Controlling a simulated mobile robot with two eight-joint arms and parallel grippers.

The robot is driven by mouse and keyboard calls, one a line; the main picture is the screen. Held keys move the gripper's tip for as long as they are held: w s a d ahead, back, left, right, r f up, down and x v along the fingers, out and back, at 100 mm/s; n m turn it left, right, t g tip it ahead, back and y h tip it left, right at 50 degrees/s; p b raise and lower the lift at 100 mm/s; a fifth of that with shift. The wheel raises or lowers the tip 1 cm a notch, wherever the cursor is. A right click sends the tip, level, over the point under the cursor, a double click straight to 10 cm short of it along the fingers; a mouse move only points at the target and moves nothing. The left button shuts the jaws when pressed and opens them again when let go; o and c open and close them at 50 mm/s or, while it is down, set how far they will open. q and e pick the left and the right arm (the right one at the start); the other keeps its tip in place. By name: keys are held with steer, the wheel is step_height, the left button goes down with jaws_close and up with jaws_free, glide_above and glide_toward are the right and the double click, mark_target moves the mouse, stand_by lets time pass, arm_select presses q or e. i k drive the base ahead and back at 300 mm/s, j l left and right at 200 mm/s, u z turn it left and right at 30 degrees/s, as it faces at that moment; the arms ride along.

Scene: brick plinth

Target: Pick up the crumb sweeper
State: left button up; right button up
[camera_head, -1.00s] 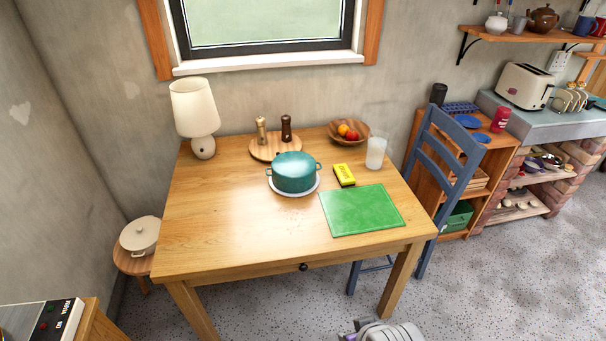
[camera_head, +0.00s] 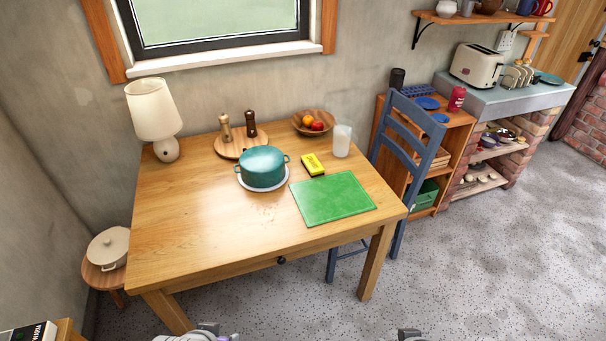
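A small yellow block with dark lettering (camera_head: 313,164) lies on the wooden table, behind the green mat (camera_head: 333,198) and right of the teal pot. I cannot tell for sure whether it is the crumb sweeper; nothing else on the table looks clearly like one. Only small grey parts, likely of my arms, show at the bottom edge, well in front of the table. No gripper fingers can be made out, and nothing of mine is near the yellow block.
The table (camera_head: 200,225) also holds a lamp (camera_head: 153,112), the lidded teal pot (camera_head: 262,167), two mills on a round board (camera_head: 229,148), a fruit bowl (camera_head: 313,123) and a whitish glass (camera_head: 342,141). A blue chair (camera_head: 408,150) stands at its right side. The floor at right is open.

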mark_target(313, 168)
steer(key=i+l+u, duration=0.15)
steer(key=i+u, duration=0.25)
steer(key=i+l+u, duration=0.75)
steer(key=i+j, duration=0.05)
steer(key=j, duration=0.05)
